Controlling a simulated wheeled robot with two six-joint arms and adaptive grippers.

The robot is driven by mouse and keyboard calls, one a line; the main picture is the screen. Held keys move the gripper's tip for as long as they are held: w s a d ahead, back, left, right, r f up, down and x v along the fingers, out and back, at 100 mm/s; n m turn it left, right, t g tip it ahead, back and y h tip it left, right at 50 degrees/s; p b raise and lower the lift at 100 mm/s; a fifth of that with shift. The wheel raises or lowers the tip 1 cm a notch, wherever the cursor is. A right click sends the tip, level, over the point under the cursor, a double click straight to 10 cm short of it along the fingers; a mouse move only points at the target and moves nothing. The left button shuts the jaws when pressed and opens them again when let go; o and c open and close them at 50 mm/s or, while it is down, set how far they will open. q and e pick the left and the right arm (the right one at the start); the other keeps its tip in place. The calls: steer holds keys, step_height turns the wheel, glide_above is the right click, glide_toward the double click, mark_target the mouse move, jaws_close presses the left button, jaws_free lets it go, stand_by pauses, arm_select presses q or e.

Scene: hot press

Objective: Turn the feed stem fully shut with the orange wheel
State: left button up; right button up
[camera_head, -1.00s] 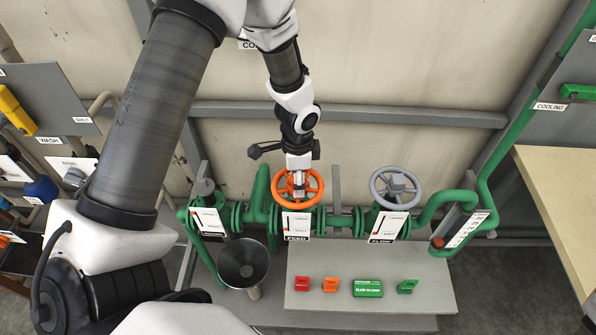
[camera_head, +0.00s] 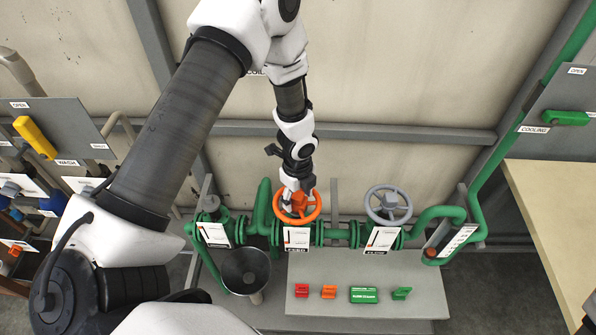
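The orange wheel (camera_head: 316,209) sits on the green pipe line above a white plate (camera_head: 297,238) with a small label below it. The plate's print is too small to read now. My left gripper (camera_head: 291,197) reaches down from above onto the wheel's middle, at the left of its orange hub. Its fingers are partly hidden by the gripper body and wheel, so I cannot tell how far they are closed or whether they grip. The feed stem itself is not clearly visible. My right gripper is not in view.
A grey handwheel (camera_head: 388,217) stands to the right on the same green pipe. A dark funnel (camera_head: 245,272) is at the front left. Red, orange and green blocks lie on the grey bench (camera_head: 420,285). A wooden tabletop (camera_head: 548,225) is at the right.

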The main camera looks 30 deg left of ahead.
arm_select(q)
step_height(320, 180, up, 9)
stand_by(0.5)
stand_by(0.4)
